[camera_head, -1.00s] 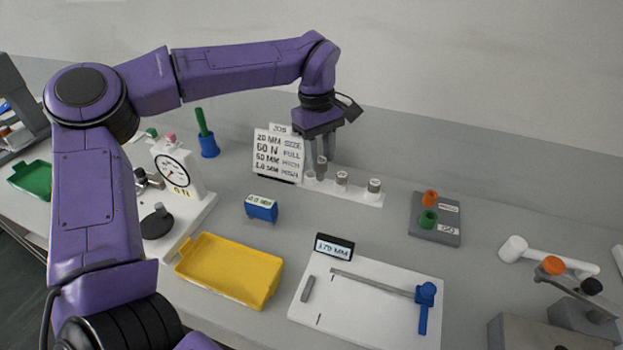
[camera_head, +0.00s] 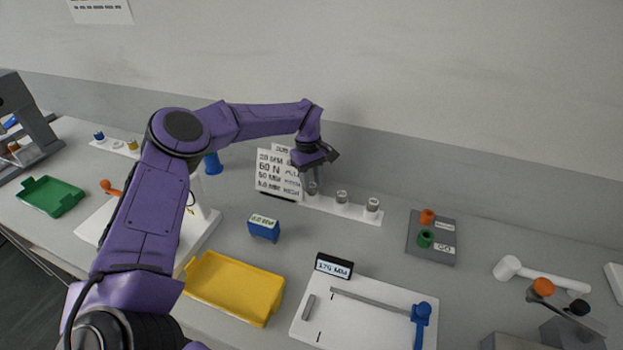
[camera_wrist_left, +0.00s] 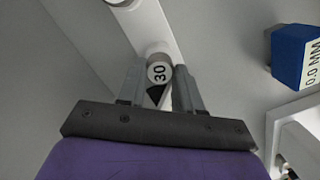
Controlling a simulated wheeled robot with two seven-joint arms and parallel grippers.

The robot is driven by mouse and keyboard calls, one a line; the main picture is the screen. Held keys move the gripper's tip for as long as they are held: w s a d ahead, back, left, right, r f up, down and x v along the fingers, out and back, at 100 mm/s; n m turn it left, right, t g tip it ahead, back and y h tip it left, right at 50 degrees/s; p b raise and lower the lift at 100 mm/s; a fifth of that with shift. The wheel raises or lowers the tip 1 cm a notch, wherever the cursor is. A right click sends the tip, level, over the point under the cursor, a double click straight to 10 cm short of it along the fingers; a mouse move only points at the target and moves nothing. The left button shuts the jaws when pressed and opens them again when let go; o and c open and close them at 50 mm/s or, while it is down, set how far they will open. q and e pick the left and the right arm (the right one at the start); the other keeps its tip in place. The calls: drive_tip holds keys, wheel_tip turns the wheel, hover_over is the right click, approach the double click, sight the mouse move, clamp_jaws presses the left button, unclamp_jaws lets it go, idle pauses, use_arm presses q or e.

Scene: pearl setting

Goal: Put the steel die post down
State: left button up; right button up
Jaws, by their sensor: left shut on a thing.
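My left gripper (camera_head: 312,181) is at the left end of the white rack (camera_head: 343,208), pointing down. It is shut on the steel die post (camera_head: 312,189), a grey cylinder. In the left wrist view the post (camera_wrist_left: 158,68) shows between the two fingers (camera_wrist_left: 158,84), with a pale top marked 30, over the white rack (camera_wrist_left: 152,32). Two more posts with grey sides and white tops, a middle one (camera_head: 341,197) and a right one (camera_head: 372,205), stand upright on the rack. I cannot tell whether the held post's foot touches the rack. My right gripper is not in view.
A white sign (camera_head: 279,174) stands close left of the gripper. A blue block (camera_head: 264,228), a yellow tray (camera_head: 235,288) and a white measuring board (camera_head: 375,301) lie nearer the front. A grey plate (camera_head: 431,237) with orange and green pieces lies right of the rack.

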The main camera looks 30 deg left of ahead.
use_arm(q)
drive_tip(key=shift+f, duration=0.15)
drive_tip(key=o, duration=1.1)
drive_tip(key=r, duration=0.4)
drive_tip(key=a+r, duration=0.1)
drive_tip(key=r, duration=0.3)
drive_tip(key=r+b, duration=0.1)
drive_tip(key=r, duration=0.3)
drive_tip(key=shift+w+a+r, duration=0.15)
drive_tip(key=shift+w+r, duration=0.05)
drive_tip(key=shift+w, duration=0.05)
